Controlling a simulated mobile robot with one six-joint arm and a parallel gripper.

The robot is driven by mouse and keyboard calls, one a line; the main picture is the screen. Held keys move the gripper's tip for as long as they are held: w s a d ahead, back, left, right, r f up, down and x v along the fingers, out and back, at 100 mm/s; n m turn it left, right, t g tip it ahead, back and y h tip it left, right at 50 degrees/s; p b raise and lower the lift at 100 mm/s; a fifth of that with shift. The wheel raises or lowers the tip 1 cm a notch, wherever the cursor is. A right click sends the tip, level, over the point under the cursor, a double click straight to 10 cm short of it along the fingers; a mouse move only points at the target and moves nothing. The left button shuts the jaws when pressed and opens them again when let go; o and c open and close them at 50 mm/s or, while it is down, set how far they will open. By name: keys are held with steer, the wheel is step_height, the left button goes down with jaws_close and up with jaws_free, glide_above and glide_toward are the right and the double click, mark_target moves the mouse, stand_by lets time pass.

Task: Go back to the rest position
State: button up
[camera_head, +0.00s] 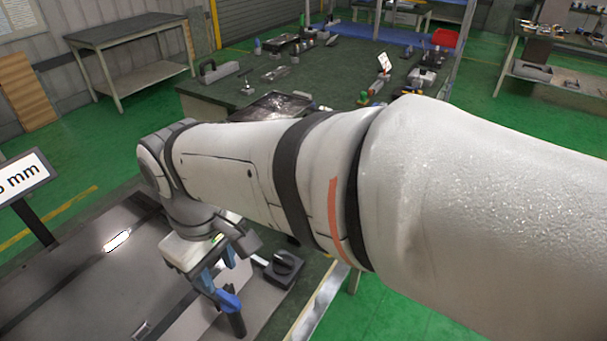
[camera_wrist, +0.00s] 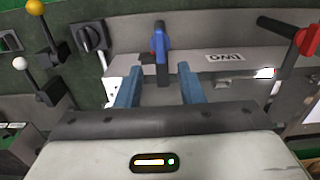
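My gripper (camera_wrist: 158,86) has two blue fingers, spread apart with a clear gap, so it is open. It also shows in the head view (camera_head: 218,275), pointing down over the grey worktop at the lower left. A lever with a blue handle (camera_wrist: 160,42) stands just beyond the fingertips in the wrist view. Its dark base lies in line with the gap, and neither finger visibly touches it. The blue handle also shows in the head view (camera_head: 229,300), close below the gripper. My arm hides much of the middle and right of the head view.
A black rotary knob (camera_head: 283,267) sits right of the gripper. In the wrist view a red-handled lever (camera_wrist: 306,39) is at right, and yellow-ball (camera_wrist: 35,7) and white-ball (camera_wrist: 20,63) levers at left. A sign (camera_head: 22,176) stands at left. A cluttered green bench (camera_head: 205,105) is behind.

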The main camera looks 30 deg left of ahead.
steer(key=w+d+m+t+y, duration=0.1)
steer(key=w+d+m, duration=0.7)
steer(key=w+d, duration=1.05)
steer(key=s+d+f+m+t+h, duration=0.1)
steer(key=d+m, duration=0.9)
steer(key=d, duration=1.5)
steer(key=shift+s+f+t, duration=0.5)
steer(key=shift+s+f, duration=0.25)
steer(key=shift+s, duration=0.2)
